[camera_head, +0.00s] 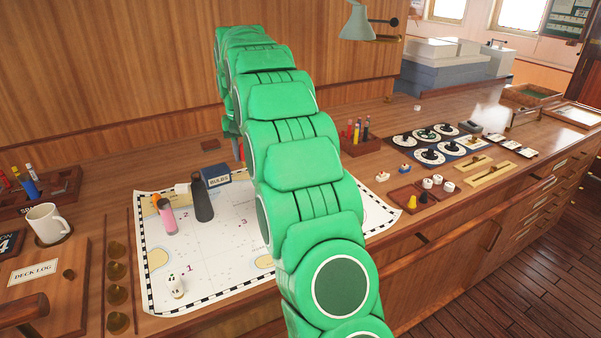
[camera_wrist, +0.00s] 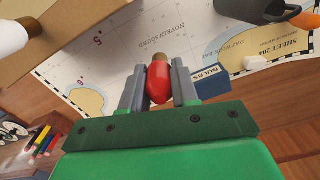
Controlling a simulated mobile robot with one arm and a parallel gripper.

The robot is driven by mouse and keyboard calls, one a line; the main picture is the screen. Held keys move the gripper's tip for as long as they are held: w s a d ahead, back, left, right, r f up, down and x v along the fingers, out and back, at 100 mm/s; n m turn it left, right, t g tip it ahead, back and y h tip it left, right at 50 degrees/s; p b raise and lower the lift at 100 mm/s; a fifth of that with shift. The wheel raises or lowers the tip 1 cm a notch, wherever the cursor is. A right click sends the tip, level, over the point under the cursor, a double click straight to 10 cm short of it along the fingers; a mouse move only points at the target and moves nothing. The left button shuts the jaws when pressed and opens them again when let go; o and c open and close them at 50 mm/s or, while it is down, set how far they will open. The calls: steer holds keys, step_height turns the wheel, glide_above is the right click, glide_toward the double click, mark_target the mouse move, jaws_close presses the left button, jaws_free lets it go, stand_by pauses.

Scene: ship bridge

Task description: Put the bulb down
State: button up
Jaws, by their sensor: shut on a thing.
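In the wrist view, my gripper (camera_wrist: 159,88) is shut on a red bulb (camera_wrist: 158,84). The bulb has a brass-coloured base, which points away from the wrist. The blue box marked BULBS (camera_wrist: 218,77) is just right of the fingers in that view. In the head view the same box (camera_head: 216,177) stands at the back edge of the chart. My green arm hides most of the gripper and the bulb in the head view.
The chart (camera_head: 215,255) covers much of the desk. A dark bottle (camera_head: 202,200), a pink-and-grey object (camera_head: 167,218) and a small white figure (camera_head: 175,286) stand on it. A pencil rack (camera_head: 360,143) and dials (camera_head: 428,153) are to the right.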

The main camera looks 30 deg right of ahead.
steer(key=s+d+r+n, duration=0.25)
steer(key=s+r, duration=0.25)
steer(key=s, duration=0.4)
steer(key=s+d+r+n, duration=0.1)
steer(key=s+d+r, duration=0.3)
steer(key=s, duration=0.5)
steer(key=s+d+r+n, duration=0.1)
steer(key=s+d+r, duration=0.1)
steer(key=s+r, duration=0.45)
steer(key=shift+n, duration=0.25)
steer(key=w+d+f, duration=0.1)
steer(key=w+f, duration=0.2)
steer(key=w+d+f, duration=0.2)
steer(key=w+f, duration=0.1)
steer(key=w+d+f, duration=0.1)
steer(key=w+f, duration=0.3)
steer(key=shift+w+d, duration=0.1)
steer(key=shift+d, duration=0.2)
steer(key=shift+w+d+f, duration=0.15)
steer(key=shift+w+f, duration=0.25)
steer(key=shift+f, duration=1.65)
steer(key=shift+f, duration=0.1)
steer(key=o, duration=1)
